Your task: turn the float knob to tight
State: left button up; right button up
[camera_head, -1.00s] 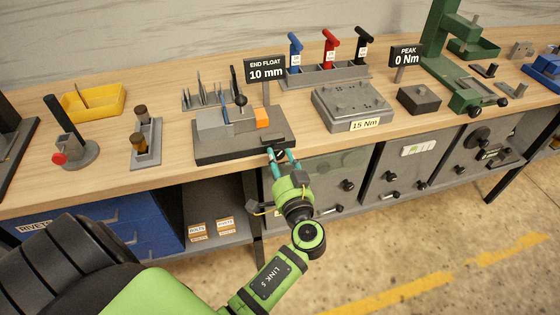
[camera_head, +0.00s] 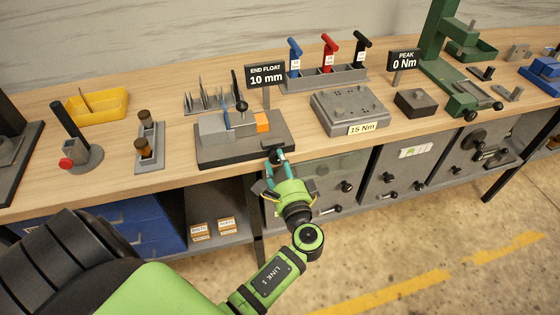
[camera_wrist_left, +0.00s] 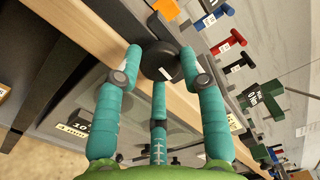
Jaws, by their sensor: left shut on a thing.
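The float knob (camera_wrist_left: 160,58) is a round black knob with a white mark, seen close in the left wrist view. In the head view it shows as a dark spot (camera_head: 275,155) at the front right of the grey end float fixture (camera_head: 215,155). My left gripper (camera_head: 279,157) has its teal fingers closed around the knob. In the left wrist view two fingertips (camera_wrist_left: 165,65) press on its sides and a third finger lies below it. A sign (camera_head: 266,75) over the fixture reads END FLOAT 10 mm. My right gripper is not in view.
A grey block marked 15 Nm (camera_head: 348,108) and a PEAK 0 Nm sign (camera_head: 404,60) stand to the right. Blue, red and black handled tools (camera_head: 327,55) stand behind. Grey cabinet fronts with black knobs (camera_head: 330,185) lie below the bench edge.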

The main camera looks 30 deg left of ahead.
pick_arm(q)
jog(key=shift+s+a+m+p, duration=0.1)
jog(key=shift+m+p, duration=0.9)
jog(key=shift+m, duration=1.2)
jog(key=o, duration=1.1)
jog(key=shift+o, duration=0.2)
